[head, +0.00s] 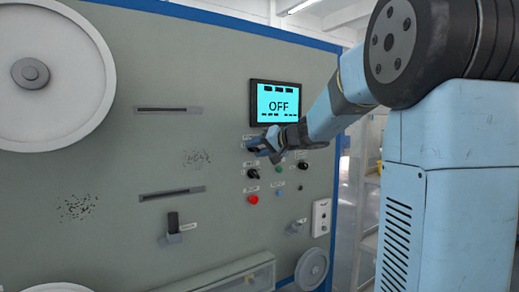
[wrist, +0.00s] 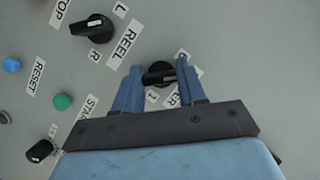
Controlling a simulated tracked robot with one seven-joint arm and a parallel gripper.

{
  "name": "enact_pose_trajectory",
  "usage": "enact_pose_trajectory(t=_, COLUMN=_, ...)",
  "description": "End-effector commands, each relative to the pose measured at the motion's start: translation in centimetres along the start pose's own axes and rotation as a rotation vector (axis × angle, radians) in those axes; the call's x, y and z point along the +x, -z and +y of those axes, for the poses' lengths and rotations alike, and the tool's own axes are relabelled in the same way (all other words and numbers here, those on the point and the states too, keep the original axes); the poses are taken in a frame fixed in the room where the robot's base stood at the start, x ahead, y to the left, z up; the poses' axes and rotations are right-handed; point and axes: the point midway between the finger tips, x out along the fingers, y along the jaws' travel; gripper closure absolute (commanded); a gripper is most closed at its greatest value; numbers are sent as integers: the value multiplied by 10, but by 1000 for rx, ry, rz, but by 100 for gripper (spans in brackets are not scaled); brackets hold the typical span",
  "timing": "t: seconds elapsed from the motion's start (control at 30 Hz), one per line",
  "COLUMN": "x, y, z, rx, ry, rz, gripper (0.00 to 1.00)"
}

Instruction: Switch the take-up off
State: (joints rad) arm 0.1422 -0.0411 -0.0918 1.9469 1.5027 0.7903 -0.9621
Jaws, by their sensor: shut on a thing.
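My gripper (head: 270,149) is at the panel just below the display. In the wrist view my gripper (wrist: 160,68) has its two blue fingers on either side of a small black rotary knob (wrist: 158,75), and it is shut on it. The knob's label is partly covered by a finger; only "ER" shows, with a "1" beside the knob. In the head view my gripper hides most of this knob.
Close by are the REEL knob (wrist: 91,28), a green START button (wrist: 63,102), a blue RESET button (wrist: 11,65) and another black knob (wrist: 40,150). A red button (head: 253,199) sits lower on the panel. A large white reel (head: 75,100) is at left.

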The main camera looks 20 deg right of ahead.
Motion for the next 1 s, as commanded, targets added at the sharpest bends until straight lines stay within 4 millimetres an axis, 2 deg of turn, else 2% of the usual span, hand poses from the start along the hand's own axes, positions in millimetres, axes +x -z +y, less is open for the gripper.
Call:
enact_pose_trajectory(t=0.13, x=1, y=-3, z=5, rx=4, ry=-6, rz=-6, gripper=90)
enact_pose_trajectory(t=0.17, x=1, y=-3, z=5, rx=4, ry=-6, rz=-6, gripper=58)
enact_pose_trajectory(t=0.4, x=0, y=-1, z=3, rx=3, ry=-4, rz=-2, gripper=35)
enact_pose_trajectory(t=0.77, x=-6, y=0, z=1, rx=1, ry=-1, rz=1, gripper=34)
enact_pose_trajectory(t=0.87, x=-18, y=1, z=2, rx=1, ry=-3, rz=3, gripper=34)
enact_pose_trajectory(t=1.0, x=-44, y=1, z=2, rx=2, ry=-3, rz=4, gripper=34)
